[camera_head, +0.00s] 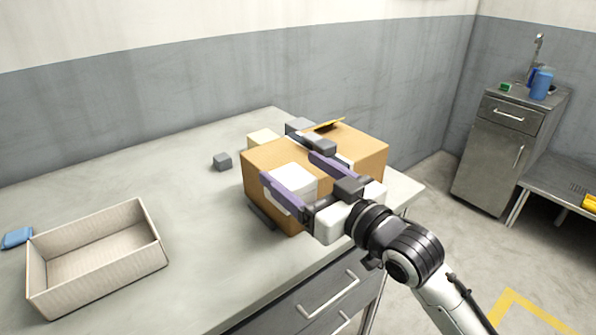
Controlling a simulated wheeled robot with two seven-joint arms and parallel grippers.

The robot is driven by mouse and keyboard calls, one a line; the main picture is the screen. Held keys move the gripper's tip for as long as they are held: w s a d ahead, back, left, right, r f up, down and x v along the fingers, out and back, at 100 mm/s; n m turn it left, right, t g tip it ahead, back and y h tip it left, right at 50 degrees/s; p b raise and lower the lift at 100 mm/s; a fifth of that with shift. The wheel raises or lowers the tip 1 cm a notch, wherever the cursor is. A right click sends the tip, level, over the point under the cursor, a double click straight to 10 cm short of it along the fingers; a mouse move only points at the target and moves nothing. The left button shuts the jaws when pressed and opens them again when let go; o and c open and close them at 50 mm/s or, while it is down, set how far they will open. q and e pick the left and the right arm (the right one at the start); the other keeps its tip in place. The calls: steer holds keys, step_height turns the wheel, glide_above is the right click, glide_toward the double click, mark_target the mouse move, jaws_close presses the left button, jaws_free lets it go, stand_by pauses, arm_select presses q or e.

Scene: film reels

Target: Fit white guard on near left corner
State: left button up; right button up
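A white guard (292,180) sits at the near corner of the cardboard box (264,165), over the top edge and part of the side. My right gripper (290,166) reaches in from the lower right above the box top. Its two purple fingers are spread, one across the guard's left side and one to the right of the guard, with some brown box visible between that finger and the guard. The fingers hide part of the guard, so I cannot tell how closely it fits the corner. My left gripper is not clearly in view.
A grey cube (222,161) and a cream block (262,138) are left of and behind the box. An empty open tray (105,285) stands at the left front beside a blue item (17,238). Bare tabletop (190,205) lies between tray and box.

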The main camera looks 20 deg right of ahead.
steer(key=shift+r, duration=0.25)
steer(key=p+v, duration=0.3)
steer(key=v, duration=0.9)
step_height(320, 180, down, 19)
steer(key=s+d+m+g+h, duration=0.1)
steer(key=s+m+g+h, duration=0.1)
steer(key=g+h, duration=0.15)
arm_select(q)
steer(key=shift+s+a+r, duration=0.1)
steer(key=shift+a+r, duration=0.1)
steer(key=shift+r, duration=0.25)
steer(key=shift+s+a+r, duration=0.1)
steer(key=shift+a+r, duration=0.05)
steer(key=shift+r, duration=0.25)
arm_select(e)
steer(key=s+a+f+g, duration=0.2)
steer(key=s+f, duration=0.4)
steer(key=f, duration=0.4)
steer(key=s+a+f+g, duration=0.2)
steer(key=s+f+g, duration=0.1)
steer(key=s+f, duration=0.4)
step_height(320, 180, down, 3)
steer(key=shift+a, duration=0.25)
